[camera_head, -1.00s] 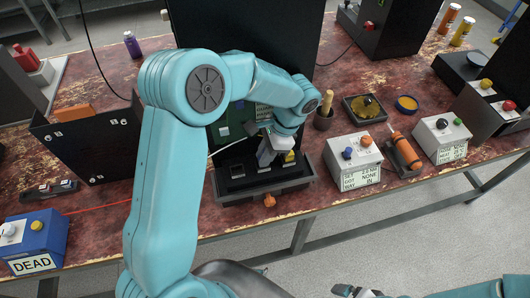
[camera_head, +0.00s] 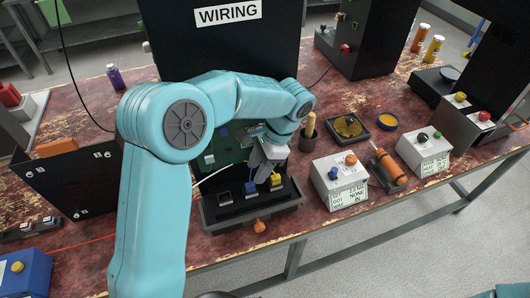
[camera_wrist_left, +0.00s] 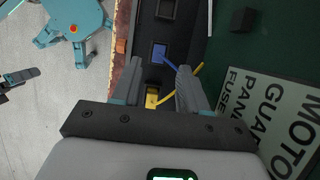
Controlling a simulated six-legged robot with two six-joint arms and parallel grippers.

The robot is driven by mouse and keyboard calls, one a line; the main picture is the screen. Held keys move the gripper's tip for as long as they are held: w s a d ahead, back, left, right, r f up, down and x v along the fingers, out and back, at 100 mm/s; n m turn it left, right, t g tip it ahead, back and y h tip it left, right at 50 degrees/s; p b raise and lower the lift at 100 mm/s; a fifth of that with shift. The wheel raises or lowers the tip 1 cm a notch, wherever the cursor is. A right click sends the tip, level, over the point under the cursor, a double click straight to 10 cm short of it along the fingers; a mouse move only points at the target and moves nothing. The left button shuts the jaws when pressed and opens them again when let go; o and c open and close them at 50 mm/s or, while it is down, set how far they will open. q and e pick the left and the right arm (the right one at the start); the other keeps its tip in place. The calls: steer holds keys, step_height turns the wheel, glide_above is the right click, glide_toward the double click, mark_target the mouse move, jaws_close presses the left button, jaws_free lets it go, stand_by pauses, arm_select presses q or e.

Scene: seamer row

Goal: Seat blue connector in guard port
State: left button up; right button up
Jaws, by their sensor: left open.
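The blue connector (camera_head: 250,187) sits at the middle port of the black port tray (camera_head: 211,228); it also shows in the left wrist view (camera_wrist_left: 159,52) with a blue cable. I cannot tell how deep it sits. A yellow connector (camera_head: 275,181) sits at the port to its right. An empty port (camera_head: 224,198) is to its left. My left gripper (camera_head: 262,178) is open above the blue and yellow connectors. In the left wrist view its fingers (camera_wrist_left: 159,68) are apart, with nothing between them gripped. A dark part at that view's left edge (camera_wrist_left: 20,77) may be my right gripper.
The green board with a label sign (camera_wrist_left: 265,115) stands close behind the tray. An orange knob (camera_head: 259,226) sticks out in front. A pot (camera_head: 308,138) and a white control box (camera_head: 340,180) stand to the right. A red cable lies left.

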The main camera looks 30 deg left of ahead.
arm_select(q)
steer(key=v, duration=0.6)
steer(key=shift+r, duration=0.3)
steer(key=shift+w+d, duration=0.1)
